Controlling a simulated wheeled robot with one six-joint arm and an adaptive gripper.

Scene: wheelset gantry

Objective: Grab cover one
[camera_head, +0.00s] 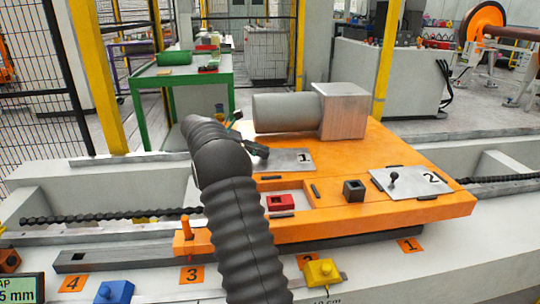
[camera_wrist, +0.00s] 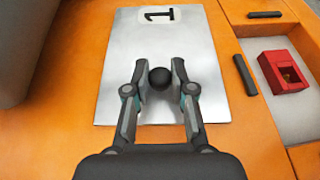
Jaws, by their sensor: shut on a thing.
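Cover one is a flat grey metal plate marked "1" (camera_wrist: 155,50), lying on the orange fixture top. It also shows in the head view (camera_head: 290,158), partly behind my arm. A round black knob (camera_wrist: 159,78) stands on the plate. My gripper (camera_wrist: 160,84) is shut on this knob, with one finger on each side of it. In the head view my gripper (camera_head: 258,151) is small and partly hidden by my dark ribbed arm. The plate looks flat on the orange surface; I cannot tell of any gap under it.
Cover two (camera_head: 412,181), with its own black knob, lies at the right. A red block (camera_head: 281,202) sits in a recess and a black block (camera_head: 354,190) stands near it. A grey cylinder with a square metal block (camera_head: 343,110) stands behind cover one.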

